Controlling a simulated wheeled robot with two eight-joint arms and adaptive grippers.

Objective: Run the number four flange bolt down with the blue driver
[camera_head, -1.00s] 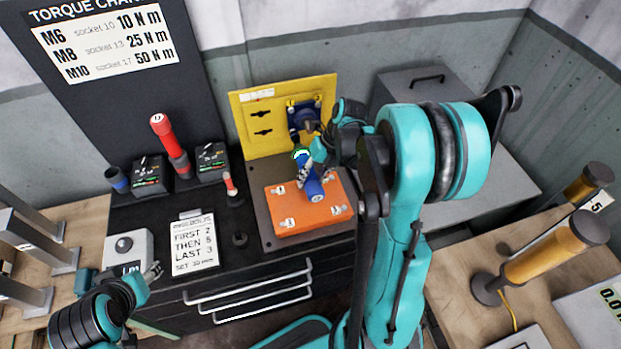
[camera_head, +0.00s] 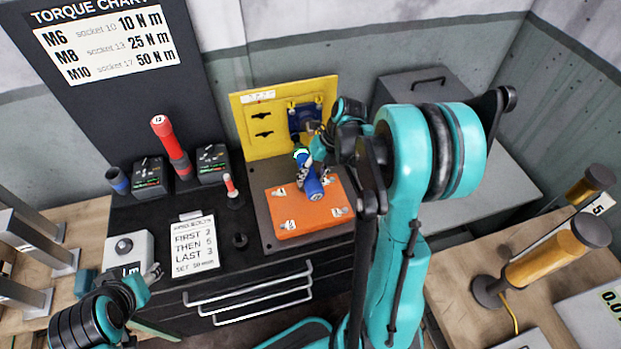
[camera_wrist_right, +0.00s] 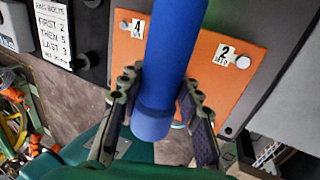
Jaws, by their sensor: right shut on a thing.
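My right gripper (camera_head: 309,170) is shut on the blue driver (camera_head: 313,188) and holds it tilted above the orange flange plate (camera_head: 298,222). A green ring shows near the driver's upper end. In the right wrist view the blue driver (camera_wrist_right: 160,100) lies between the two fingers of the right gripper (camera_wrist_right: 162,108). The number four bolt (camera_wrist_right: 125,24) stands beside its label, left of the driver. The number two bolt (camera_wrist_right: 243,63) is to the right. The driver's tip is hidden. My left gripper (camera_head: 153,273) is near the bench's left front; its opening is unclear.
A yellow panel (camera_head: 262,135) stands behind the plate. A red driver (camera_head: 168,142), two black units and a small red-tipped tool (camera_head: 232,190) stand to the left. A card (camera_head: 195,243) lies on the black bench. Orange cylinders (camera_head: 550,255) are at the right.

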